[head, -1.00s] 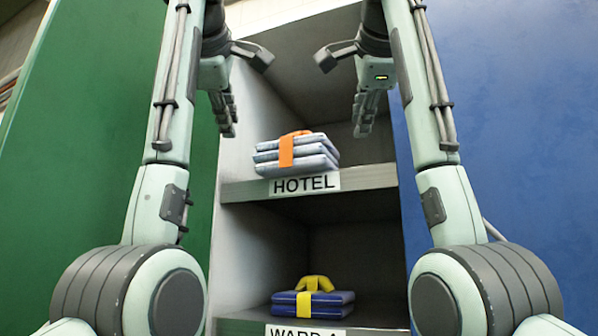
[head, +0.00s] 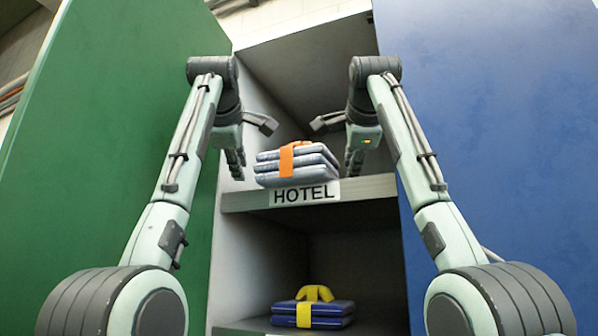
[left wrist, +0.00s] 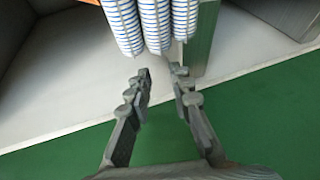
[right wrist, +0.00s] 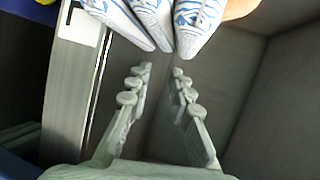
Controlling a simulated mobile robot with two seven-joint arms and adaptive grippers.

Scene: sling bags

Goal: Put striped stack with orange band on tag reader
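The striped stack (head: 305,163) is folded pale blue-white layers with an orange band and orange loop on top. It lies on the upper shelf labelled HOTEL. Its blue-striped layers show at the top of the left wrist view (left wrist: 155,22) and right wrist view (right wrist: 150,18). My left gripper (head: 236,163) is left of the stack, with a gap between its fingers and nothing in them. My right gripper (head: 355,160) is to the right of the stack, also open and empty. Both grippers appear apart from the stack. No tag reader is visible.
A dark blue stack with a yellow band (head: 312,314) lies on the lower shelf. The HOTEL shelf edge (head: 365,187) runs below the striped stack. A green panel (head: 110,110) stands left and a blue panel (head: 490,110) right. Space above the striped stack is free.

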